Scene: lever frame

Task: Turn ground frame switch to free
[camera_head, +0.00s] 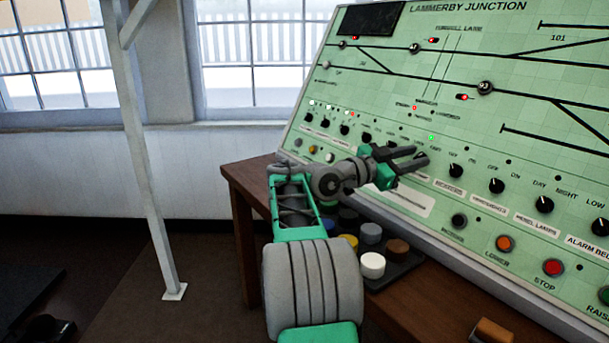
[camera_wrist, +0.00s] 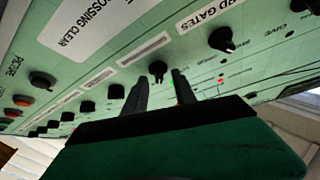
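The green panel (camera_head: 470,120) slopes up behind the table and carries a row of black rotary knobs. My gripper (camera_head: 418,156) is at this row, near the panel's middle. In the wrist view my gripper (camera_wrist: 160,82) is open, with a gap between its two fingers. A black knob (camera_wrist: 158,71) with a pale pointer mark shows between the fingertips; I cannot tell whether they touch it. The small label beside it is too blurred to read, so I cannot confirm it is the ground frame switch. In the head view my gripper covers part of this area.
A neighbouring knob (camera_wrist: 222,40) sits beside a label ending "RD GATES". More knobs (camera_head: 456,170) continue to the right, above orange (camera_head: 505,243) and red (camera_head: 553,267) push buttons. A tray of coloured round caps (camera_head: 400,262) lies on the wooden table (camera_head: 440,300) below.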

